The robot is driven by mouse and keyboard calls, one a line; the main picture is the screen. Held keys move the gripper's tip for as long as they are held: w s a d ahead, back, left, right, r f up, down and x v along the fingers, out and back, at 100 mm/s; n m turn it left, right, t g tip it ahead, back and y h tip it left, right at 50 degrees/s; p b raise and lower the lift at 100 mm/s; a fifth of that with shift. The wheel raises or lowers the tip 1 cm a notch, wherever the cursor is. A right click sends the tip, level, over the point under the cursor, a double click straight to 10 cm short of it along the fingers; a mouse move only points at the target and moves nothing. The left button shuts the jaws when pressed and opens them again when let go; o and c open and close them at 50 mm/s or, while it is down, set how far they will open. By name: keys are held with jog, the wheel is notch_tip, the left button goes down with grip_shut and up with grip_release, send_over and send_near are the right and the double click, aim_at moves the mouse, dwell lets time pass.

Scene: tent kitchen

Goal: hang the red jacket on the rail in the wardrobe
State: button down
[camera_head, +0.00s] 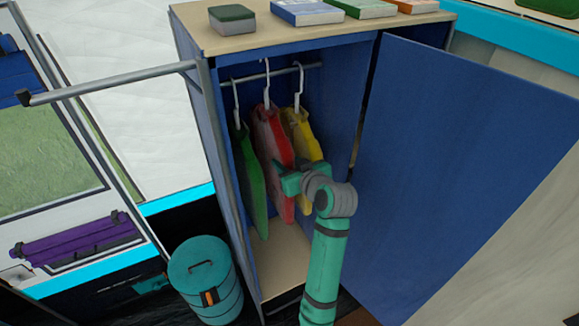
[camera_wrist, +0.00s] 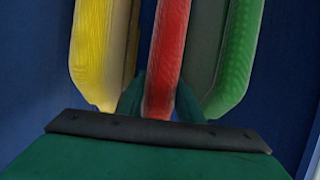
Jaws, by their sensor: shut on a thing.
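The red jacket (camera_head: 272,138) hangs upright on a pale hanger inside the blue wardrobe (camera_head: 222,170), between a green one and a yellow one. Its hook reaches the rail (camera_head: 285,70) and stands slightly above it; I cannot tell whether it rests on the bar. My gripper (camera_head: 284,176) is inside the wardrobe at the jacket's lower part. In the wrist view, the fingers of my gripper (camera_wrist: 160,98) close on both sides of the red jacket (camera_wrist: 168,55).
The green garment (camera_head: 250,185) and yellow garment (camera_head: 303,135) hang close on either side. The open blue door (camera_head: 460,170) stands on the right. A grey bar (camera_head: 110,83) juts out left. A teal canister (camera_head: 204,280) stands at the left front. Boxes (camera_head: 307,12) lie on top.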

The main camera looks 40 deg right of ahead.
jog(key=shift+f, duration=1.85)
jog(key=c, duration=1.2)
grip_release()
jog(key=shift+o, duration=0.2)
jog(key=shift+s, duration=0.15)
jog(key=v, duration=1)
jog(key=shift+s, duration=0.3)
